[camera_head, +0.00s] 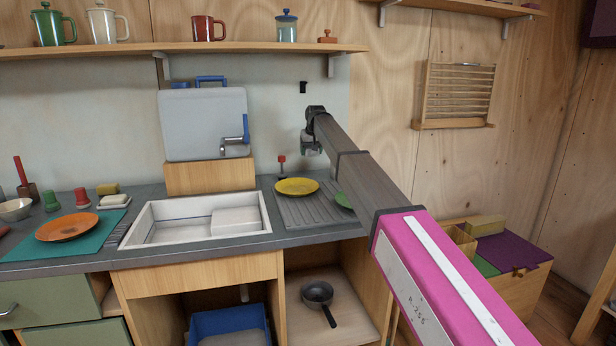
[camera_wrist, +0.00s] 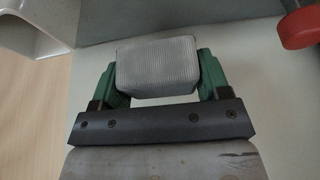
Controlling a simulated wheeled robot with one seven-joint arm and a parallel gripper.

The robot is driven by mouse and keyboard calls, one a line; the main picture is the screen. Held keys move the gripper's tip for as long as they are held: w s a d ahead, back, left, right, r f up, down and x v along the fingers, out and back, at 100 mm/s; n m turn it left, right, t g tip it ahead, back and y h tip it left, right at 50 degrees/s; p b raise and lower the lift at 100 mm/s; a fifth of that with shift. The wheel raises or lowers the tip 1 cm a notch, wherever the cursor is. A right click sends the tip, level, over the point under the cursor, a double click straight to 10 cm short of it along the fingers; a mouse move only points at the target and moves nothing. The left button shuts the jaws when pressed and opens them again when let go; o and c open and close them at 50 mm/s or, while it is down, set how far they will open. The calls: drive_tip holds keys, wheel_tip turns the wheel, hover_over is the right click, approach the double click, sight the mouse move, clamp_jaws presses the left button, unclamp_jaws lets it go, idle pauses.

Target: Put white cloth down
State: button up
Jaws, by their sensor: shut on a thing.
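My gripper (camera_wrist: 153,75) is shut on the white cloth (camera_wrist: 155,68), a folded, ribbed, greyish-white block between the two green fingers in the wrist view. In the head view my gripper (camera_head: 310,146) is small and dark, in front of the pale wall above the ribbed drainboard (camera_head: 312,212). The cloth cannot be made out clearly there. Whether the cloth touches any surface cannot be told.
A yellow plate (camera_head: 297,187) and a partly hidden green item (camera_head: 343,200) lie on the drainboard. The white sink (camera_head: 150,214) is to its left. A red-topped item (camera_head: 281,160) stands behind the plate; a red rounded part (camera_wrist: 300,28) shows in the wrist view.

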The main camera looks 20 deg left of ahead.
sight(309, 177)
wheel_tip(309, 177, down, 10)
drive_tip(key=shift+w+a+r, duration=0.1)
drive_tip(key=shift+w, duration=0.05)
idle(0.4)
drive_tip(key=shift+f, duration=0.4)
drive_tip(key=o, duration=0.9)
drive_tip(key=shift+f, duration=0.1)
drive_tip(key=shift+s+f, duration=0.2)
drive_tip(key=shift+s, duration=0.05)
drive_tip(key=shift+a+r, duration=0.1)
drive_tip(key=shift+r, duration=0.2)
drive_tip(key=v, duration=1.2)
drive_tip(key=shift+w+r, duration=0.2)
drive_tip(key=shift+r, duration=0.15)
